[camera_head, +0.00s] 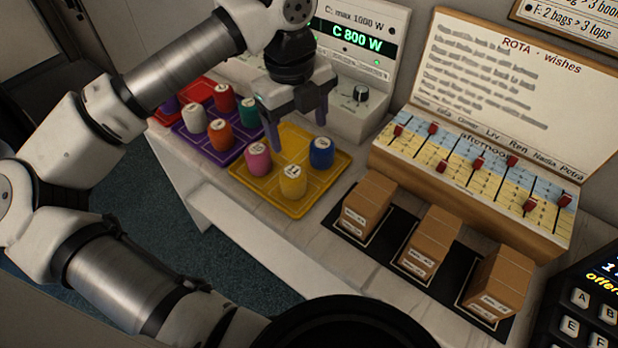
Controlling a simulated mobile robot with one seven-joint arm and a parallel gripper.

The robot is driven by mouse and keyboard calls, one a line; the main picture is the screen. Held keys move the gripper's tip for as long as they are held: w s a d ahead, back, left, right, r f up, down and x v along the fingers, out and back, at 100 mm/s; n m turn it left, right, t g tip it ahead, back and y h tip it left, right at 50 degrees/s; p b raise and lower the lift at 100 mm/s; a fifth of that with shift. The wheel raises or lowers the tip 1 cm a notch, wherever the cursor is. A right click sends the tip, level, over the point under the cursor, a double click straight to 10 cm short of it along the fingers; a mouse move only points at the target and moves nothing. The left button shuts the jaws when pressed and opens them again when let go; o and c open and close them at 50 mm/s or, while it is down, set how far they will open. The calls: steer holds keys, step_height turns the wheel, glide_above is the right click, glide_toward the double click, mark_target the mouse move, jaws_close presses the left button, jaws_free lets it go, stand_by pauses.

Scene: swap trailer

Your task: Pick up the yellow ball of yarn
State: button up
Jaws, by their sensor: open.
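A yellow spool-like piece (292,184) with a pale marked top stands upright at the front of the yellow tray (318,192). It looks like a short cylinder, and I cannot make out any yarn strands. My gripper (297,133) points down over the back of the yellow tray, behind and above the yellow piece. Its two fingers are apart with nothing seen between them. A pink piece (258,160) stands to the left of the yellow one. A blue piece (321,153) stands to its right and further back.
A purple tray (190,143) with several coloured pieces stands to the left, with a red tray (196,88) behind it. Three brown boxes (367,207) stand on a black mat (393,229) to the right. A control box (368,55) and rota board (500,75) stand behind.

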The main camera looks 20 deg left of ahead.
mark_target(293, 171)
steer(key=shift+n+y, duration=0.3)
steer(key=f, duration=0.2)
steer(key=a+f+p, duration=0.1)
steer(key=f, duration=0.5)
steer(key=shift+s+a, duration=0.2)
steer(key=shift+s, duration=0.05)
steer(key=shift+f+p, duration=1.3)
steer(key=shift+f, duration=1.9)
steer(key=c, duration=1.1)
